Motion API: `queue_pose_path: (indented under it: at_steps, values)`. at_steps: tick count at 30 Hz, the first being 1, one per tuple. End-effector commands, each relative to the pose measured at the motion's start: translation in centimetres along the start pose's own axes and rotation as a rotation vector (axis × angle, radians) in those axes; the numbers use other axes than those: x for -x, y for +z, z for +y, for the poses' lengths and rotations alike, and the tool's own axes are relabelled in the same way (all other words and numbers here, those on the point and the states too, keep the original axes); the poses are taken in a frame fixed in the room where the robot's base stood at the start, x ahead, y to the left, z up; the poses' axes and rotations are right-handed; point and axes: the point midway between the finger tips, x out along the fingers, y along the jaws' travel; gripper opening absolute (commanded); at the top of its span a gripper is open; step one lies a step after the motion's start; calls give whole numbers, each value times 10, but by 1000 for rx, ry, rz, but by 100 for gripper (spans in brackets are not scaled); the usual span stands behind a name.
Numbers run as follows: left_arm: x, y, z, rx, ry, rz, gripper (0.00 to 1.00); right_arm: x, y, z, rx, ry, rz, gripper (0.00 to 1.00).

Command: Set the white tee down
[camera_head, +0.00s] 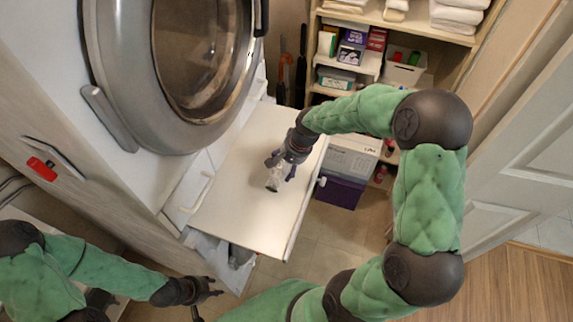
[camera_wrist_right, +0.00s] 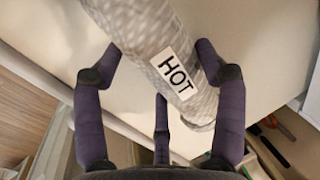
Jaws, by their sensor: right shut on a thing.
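A whitish-grey, mottled, tube-like piece with a white "HOT" label (camera_wrist_right: 180,80) runs between the fingers of my right gripper (camera_wrist_right: 170,90) in the right wrist view. It fits the white tee, though its full shape is hidden. In the head view my right gripper (camera_head: 280,163) points down over the white pull-out surface (camera_head: 235,195), shut on this pale piece (camera_head: 274,180). I cannot tell whether the piece touches the surface. My left gripper (camera_head: 212,291) is low at the left, apart from the surface; its finger opening is unclear.
A round-doored machine (camera_head: 195,60) stands at the upper left. Shelves with boxes and towels (camera_head: 460,14) stand at the back right. A white and purple box (camera_head: 345,175) is right of the surface. Most of the white surface is clear.

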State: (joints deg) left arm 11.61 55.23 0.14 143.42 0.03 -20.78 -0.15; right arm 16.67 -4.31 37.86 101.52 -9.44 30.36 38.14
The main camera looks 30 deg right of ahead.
Motion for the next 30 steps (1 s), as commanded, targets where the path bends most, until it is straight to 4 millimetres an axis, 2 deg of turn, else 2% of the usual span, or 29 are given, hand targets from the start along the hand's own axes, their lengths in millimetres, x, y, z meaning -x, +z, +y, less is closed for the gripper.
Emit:
queue_pose_path:
  at_steps: [5,6,8,22,26,30]
  values:
    - [-2,0,-1,0,0,0,40,-3,0,1,0,0,0,33]
    - [-2,0,-1,0,0,0,40,-3,0,1,0,0,-1,77]
    - [-2,0,-1,0,0,0,40,-3,0,1,0,0,-1,94]
    - [2,0,0,0,0,0,40,2,0,-1,0,0,0,95]
    - [2,0,1,0,0,0,40,18,-1,-1,0,-1,2,95]
    - [5,0,2,0,0,0,40,46,-1,-1,0,-2,3,95]
